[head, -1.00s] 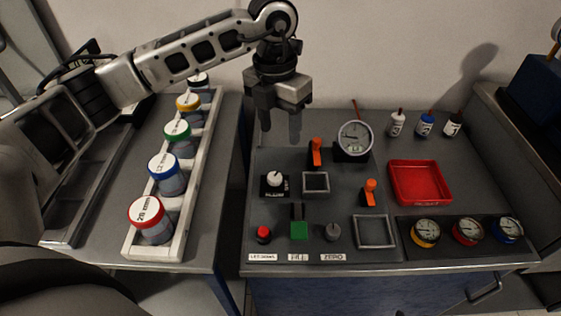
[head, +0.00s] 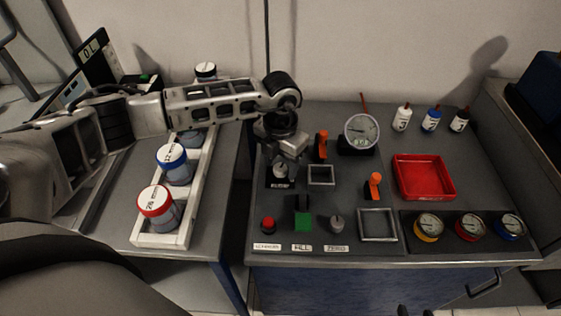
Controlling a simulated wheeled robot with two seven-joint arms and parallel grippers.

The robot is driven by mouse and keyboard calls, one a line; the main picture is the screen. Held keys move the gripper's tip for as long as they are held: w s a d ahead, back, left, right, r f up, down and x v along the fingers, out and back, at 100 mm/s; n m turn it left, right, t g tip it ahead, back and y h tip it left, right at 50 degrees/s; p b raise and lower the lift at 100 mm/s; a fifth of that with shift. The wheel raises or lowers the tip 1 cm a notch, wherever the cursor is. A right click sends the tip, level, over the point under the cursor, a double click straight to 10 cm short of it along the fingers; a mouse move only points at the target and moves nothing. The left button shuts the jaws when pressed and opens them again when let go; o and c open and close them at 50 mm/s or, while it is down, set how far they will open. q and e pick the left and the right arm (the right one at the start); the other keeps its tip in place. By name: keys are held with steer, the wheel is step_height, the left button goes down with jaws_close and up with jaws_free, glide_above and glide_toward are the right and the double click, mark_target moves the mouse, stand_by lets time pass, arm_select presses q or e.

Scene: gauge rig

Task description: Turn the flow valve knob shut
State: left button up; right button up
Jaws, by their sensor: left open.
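A white knob (head: 280,171) stands on a small black base at the left back of the grey panel; a label on the base is too small to read for sure. My left gripper (head: 284,166) is open and points down right at this knob. Its fingers partly hide the knob, and I cannot tell whether they touch it. A grey knob (head: 337,222) stands near the panel's front edge, behind the label "ZERO". My right gripper is not in view.
Orange levers (head: 321,145) (head: 373,185), a dial gauge (head: 361,131), square frames, a red button (head: 268,224) and a green switch (head: 303,221) crowd the panel. A red tray (head: 424,156) and several small gauges lie right. A white rack (head: 205,165) of jars stands left.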

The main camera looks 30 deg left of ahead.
arm_select(q)
steer(key=shift+f, duration=0.3)
steer(key=c, duration=1)
steer(key=shift+o, duration=0.2)
